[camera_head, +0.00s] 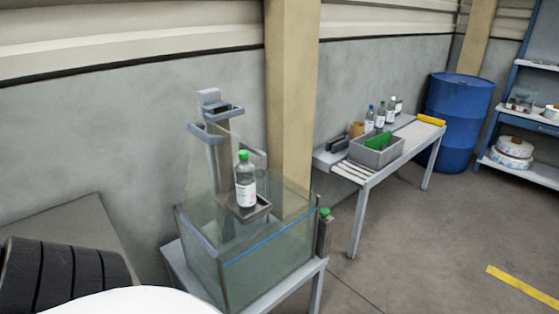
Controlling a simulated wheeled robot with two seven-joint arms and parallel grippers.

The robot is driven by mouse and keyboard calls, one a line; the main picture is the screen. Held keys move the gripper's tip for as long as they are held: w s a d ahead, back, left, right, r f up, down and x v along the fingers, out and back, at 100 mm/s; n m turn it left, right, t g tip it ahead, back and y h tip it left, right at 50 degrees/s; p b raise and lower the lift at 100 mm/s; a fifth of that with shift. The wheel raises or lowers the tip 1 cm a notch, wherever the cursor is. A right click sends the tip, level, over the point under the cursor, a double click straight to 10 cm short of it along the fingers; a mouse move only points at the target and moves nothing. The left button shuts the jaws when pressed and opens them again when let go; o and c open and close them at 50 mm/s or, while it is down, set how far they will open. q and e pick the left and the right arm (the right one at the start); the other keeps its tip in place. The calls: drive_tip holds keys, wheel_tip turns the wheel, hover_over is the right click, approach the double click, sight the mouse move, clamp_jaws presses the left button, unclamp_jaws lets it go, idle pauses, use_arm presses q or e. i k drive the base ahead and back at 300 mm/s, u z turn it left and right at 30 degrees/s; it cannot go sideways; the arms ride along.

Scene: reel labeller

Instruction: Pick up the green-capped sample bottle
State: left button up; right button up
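A clear bottle with a green cap and a white label (245,183) stands upright on a small dark tray (251,211). The tray is inside or over a glass-walled tank (262,263) on a low table. Several more capped bottles (380,118) stand at the back of a second table; their cap colours are partly hard to tell, one looks blue and at least one green. Neither of my grippers shows in the head view.
A grey post with brackets (211,130) rises behind the tank. A grey bin (376,151) sits on the second table (357,194). A green-topped post (325,230) stands at the tank's right corner. A blue barrel (457,121) and shelf (517,169) are farther right. Floor at right is clear.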

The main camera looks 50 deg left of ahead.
sight(246, 182)
drive_tip(key=i, duration=1.8)
drive_tip(key=u, duration=1.85)
